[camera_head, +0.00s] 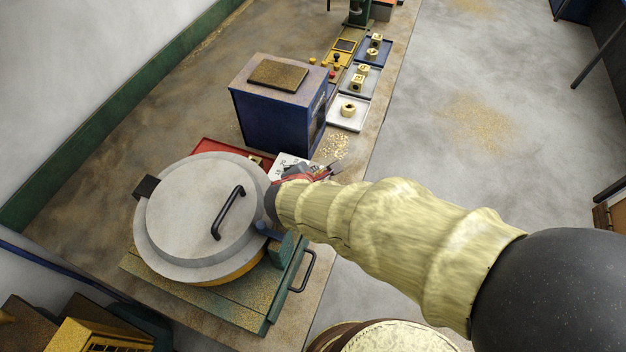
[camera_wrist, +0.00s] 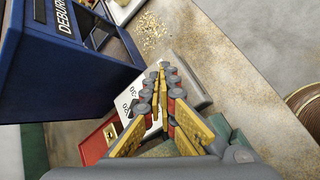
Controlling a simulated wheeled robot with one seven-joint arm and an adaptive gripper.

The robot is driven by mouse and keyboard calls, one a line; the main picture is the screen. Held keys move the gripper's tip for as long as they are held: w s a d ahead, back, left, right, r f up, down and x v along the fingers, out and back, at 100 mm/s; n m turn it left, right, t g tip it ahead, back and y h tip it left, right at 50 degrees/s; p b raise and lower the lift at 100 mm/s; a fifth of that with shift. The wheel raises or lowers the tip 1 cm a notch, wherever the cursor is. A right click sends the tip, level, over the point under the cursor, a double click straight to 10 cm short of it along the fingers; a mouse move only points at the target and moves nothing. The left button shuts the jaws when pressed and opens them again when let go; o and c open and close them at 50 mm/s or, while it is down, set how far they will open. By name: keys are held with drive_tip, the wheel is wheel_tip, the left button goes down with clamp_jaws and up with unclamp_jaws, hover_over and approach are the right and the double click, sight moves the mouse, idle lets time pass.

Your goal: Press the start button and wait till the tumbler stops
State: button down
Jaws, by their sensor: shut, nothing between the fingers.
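The round grey drum with a lid and black handle (camera_head: 190,205), which looks like the tumbler, stands on a green base at the left in the head view. Its lid is down. A blue box lettered "DEBUR…" (camera_wrist: 62,50) stands behind it and also shows in the head view (camera_head: 270,118). My gripper (camera_head: 335,168) is to the right of the drum and in front of the blue box. I cannot make out a start button.
A red tray (camera_head: 210,145) lies partly hidden behind the drum. Brass chips (camera_head: 333,147) lie on the bench beside the blue box. A white tray with a ring (camera_head: 333,118) and several more trays line the bench's right edge.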

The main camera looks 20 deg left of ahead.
drive_tip(key=shift+f, duration=0.15)
drive_tip(key=shift+f+b, duration=0.3)
drive_tip(key=shift+b, duration=0.2)
